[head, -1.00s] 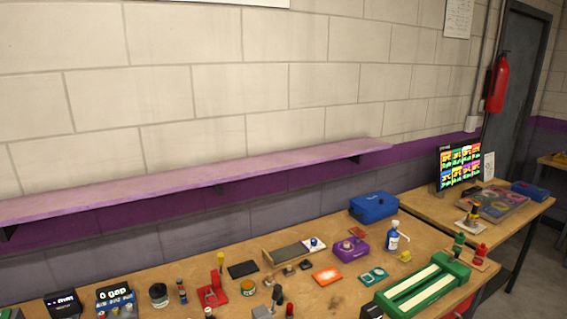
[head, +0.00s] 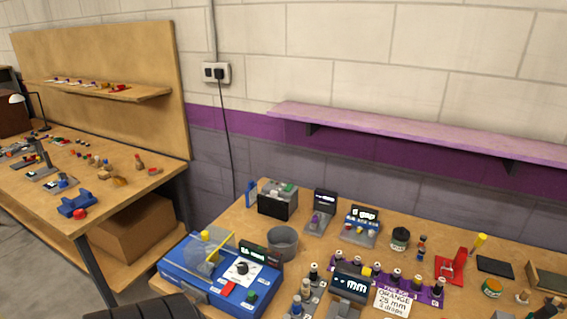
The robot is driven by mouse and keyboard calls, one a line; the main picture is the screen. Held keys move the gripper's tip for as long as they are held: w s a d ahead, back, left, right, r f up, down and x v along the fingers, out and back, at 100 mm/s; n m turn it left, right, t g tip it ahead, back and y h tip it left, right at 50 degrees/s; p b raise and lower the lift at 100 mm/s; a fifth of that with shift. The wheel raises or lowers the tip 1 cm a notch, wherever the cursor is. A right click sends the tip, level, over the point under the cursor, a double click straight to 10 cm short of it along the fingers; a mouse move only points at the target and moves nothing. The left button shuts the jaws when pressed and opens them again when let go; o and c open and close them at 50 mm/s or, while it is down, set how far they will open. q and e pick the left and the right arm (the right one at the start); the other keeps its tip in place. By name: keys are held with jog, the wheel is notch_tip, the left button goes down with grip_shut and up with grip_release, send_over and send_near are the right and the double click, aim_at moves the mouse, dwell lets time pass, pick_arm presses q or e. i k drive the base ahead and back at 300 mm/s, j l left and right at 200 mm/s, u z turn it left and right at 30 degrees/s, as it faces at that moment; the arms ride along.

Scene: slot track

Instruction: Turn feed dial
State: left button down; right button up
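A blue machine (head: 190,277) stands at the near left corner of the wooden bench. On its top is a black dial (head: 242,268) on a white marked plate, likely the feed dial. Its pointer setting is too small to read. Behind the dial is a small dark display (head: 257,253) with green characters. A green button (head: 251,297) and a red block (head: 228,289) sit in front of the dial. A clear cover with yellow edges (head: 219,250) stands to its left. Neither of my grippers is in view.
A grey cup (head: 283,242) stands behind the machine. To its right are a purple rack (head: 410,287) with several dark-topped bottles and a display reading "mm" (head: 350,284). A purple shelf (head: 430,134) runs along the wall. A separate bench (head: 110,195) stands at left beyond a floor gap.

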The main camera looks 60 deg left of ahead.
aim_at(242, 269)
jog(key=u, duration=2.2)
jog(key=z, duration=1.35)
jog(key=k+l+u, duration=0.25)
jog(key=k, duration=0.3)
